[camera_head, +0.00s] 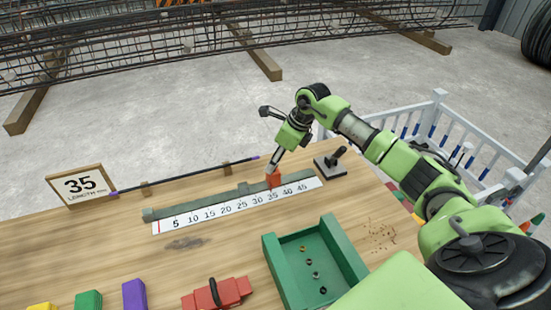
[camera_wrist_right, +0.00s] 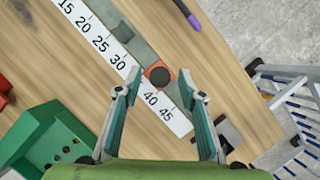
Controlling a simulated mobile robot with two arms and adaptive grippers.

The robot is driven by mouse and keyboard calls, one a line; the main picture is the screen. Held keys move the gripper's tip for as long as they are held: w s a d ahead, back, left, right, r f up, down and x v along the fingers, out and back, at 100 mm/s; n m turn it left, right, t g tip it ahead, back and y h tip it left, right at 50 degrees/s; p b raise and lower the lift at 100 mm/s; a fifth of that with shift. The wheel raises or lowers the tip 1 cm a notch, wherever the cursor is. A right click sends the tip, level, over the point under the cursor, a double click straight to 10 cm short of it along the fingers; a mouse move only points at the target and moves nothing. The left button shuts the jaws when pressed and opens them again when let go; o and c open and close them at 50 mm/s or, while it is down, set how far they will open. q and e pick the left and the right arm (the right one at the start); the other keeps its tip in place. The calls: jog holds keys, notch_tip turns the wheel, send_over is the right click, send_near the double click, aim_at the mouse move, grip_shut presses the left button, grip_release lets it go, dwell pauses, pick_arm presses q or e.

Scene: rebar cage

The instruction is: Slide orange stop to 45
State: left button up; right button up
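The orange stop (camera_head: 274,179) sits on the grey-green rail (camera_head: 215,203) behind a white number scale (camera_head: 166,226), close to the 35 mark. In the right wrist view the stop (camera_wrist_right: 158,76) has a dark round knob on top, and the 45 mark (camera_wrist_right: 166,114) shows in clear view. My right gripper (camera_wrist_right: 159,74) is open, its fingers on either side of the stop with visible gaps. In the head view my right gripper (camera_head: 273,169) is low over the stop; contact is hard to tell. My left gripper is out of view.
A sign (camera_head: 82,186) reads 35 LENGTH. A rod with purple ends (camera_head: 185,175) lies behind the rail. A black lever tool (camera_head: 331,161) stands near the rail's right end. A green tray (camera_head: 314,262) and a red block (camera_head: 216,294) are in front.

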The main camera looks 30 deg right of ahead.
grip_shut()
jog(key=shift+d+f, duration=0.1)
jog(key=shift+d, duration=0.3)
jog(key=s+d+b, duration=0.2)
jog(key=d+b, duration=0.1)
jog(key=d, duration=0.6)
jog(key=shift+s, duration=0.15)
grip_release()
jog(key=v, duration=1.2)
